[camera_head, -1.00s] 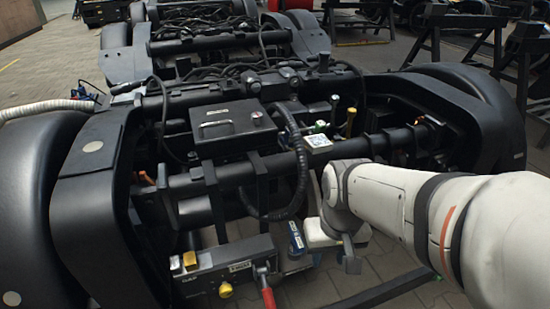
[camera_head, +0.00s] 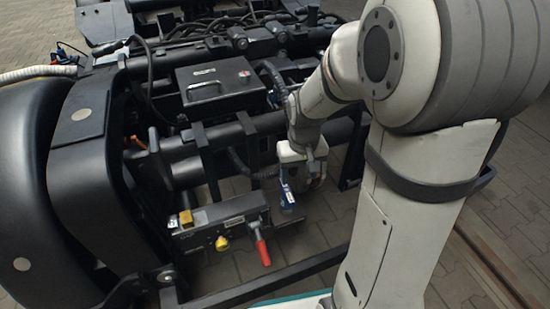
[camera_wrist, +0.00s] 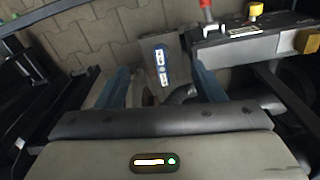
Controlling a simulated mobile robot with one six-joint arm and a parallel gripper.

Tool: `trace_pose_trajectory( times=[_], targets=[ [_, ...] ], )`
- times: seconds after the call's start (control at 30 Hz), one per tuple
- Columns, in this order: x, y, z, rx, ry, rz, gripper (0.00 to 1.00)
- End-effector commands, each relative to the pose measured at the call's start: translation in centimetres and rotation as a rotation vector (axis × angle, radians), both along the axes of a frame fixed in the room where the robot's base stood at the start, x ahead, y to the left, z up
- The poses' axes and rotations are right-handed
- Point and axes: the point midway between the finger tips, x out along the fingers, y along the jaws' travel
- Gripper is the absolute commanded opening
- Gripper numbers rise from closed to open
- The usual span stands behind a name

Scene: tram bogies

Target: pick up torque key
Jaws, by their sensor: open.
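I cannot pick out a torque key for certain. My gripper (camera_wrist: 162,86) is open, with its two blue fingers spread and nothing seen held. A blue piece with white labels (camera_wrist: 162,66) shows between the fingers, on or against a grey part; I cannot tell how far below them it is. In the head view my gripper (camera_head: 297,178) points down to the right of a grey control box (camera_head: 218,226). A red handle (camera_head: 262,248) sticks out from that box and also shows at the top of the wrist view (camera_wrist: 206,8).
The control box carries a yellow knob (camera_head: 222,243) and a yellow block (camera_head: 186,217). A black case with a handle (camera_head: 218,85) sits on the bogie. Black frame bars and cables surround my gripper. Paved floor (camera_head: 315,225) lies open to the right of the box.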

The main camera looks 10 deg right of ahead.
Motion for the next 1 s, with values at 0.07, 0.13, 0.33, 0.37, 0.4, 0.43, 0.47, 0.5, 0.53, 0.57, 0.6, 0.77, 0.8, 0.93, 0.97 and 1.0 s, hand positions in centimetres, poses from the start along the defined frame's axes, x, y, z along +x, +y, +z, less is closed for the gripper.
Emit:
trace_pose_trajectory(
  times=[0.07,0.13,0.33,0.37,0.4,0.43,0.47,0.5,0.53,0.57,0.6,0.77,0.8,0.93,0.97,1.0],
  targets=[
    [2.0,-0.1,-1.2,0.0,0.013,0.007,0.62],
    [3.7,-0.1,-2.5,-0.001,0.018,0.013,0.62],
    [7.7,-0.3,-7.1,-0.001,0.032,0.034,0.62],
    [8.2,-0.3,-7.9,-0.002,0.035,0.037,0.62],
    [8.9,-0.3,-8.9,-0.002,0.037,0.04,0.62],
    [9.3,-0.3,-9.7,-0.002,0.039,0.043,0.62],
    [9.7,-0.4,-10.5,-0.002,0.041,0.045,0.62],
    [10.2,-0.4,-11.5,-0.003,0.042,0.049,0.62],
    [10.5,-0.4,-12.2,-0.002,0.044,0.051,0.62],
    [10.7,-0.4,-12.9,-0.002,0.046,0.054,0.62],
    [11.1,-0.5,-13.7,-0.002,0.046,0.057,0.62],
    [11.8,-0.5,-15.8,-0.003,0.048,0.063,0.62],
    [11.9,-0.5,-16.1,-0.003,0.048,0.064,0.62],
    [11.9,-0.6,-17.4,-0.003,0.05,0.065,0.62],
    [11.9,-0.5,-17.8,-0.003,0.05,0.065,0.62],
    [11.9,-0.5,-18.3,-0.003,0.049,0.065,0.62]
  ],
)
